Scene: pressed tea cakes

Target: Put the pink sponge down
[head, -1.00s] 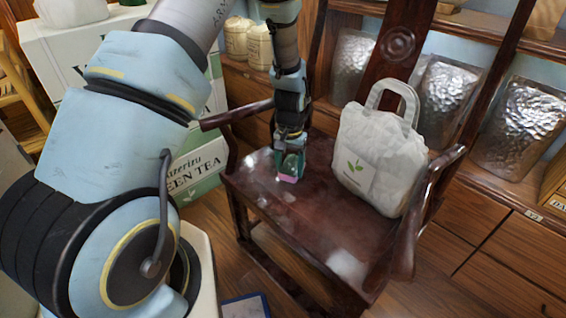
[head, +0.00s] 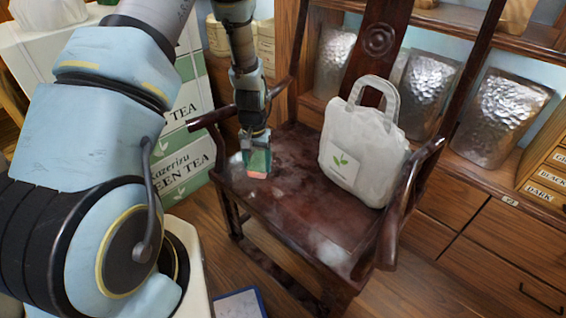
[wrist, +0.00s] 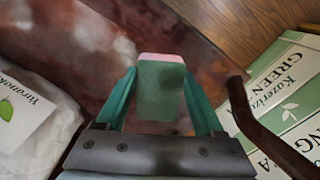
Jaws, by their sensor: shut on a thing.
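The pink sponge (head: 257,175) is a small block with a pink face at its lower end and a green body. My gripper (head: 257,158) is shut on it and points down over the left part of the dark wooden chair's seat (head: 290,222). In the wrist view the sponge (wrist: 160,92) sits between the two green fingers, its pink edge farthest from the palm. I cannot tell whether its lower end touches the seat.
A white cloth bag (head: 362,150) stands on the seat, right of my gripper. The chair's armrests (head: 408,195) rise at both sides. Pale dusty patches (head: 333,254) mark the seat. Green tea boxes (head: 188,168) stand left of the chair. The seat's front is clear.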

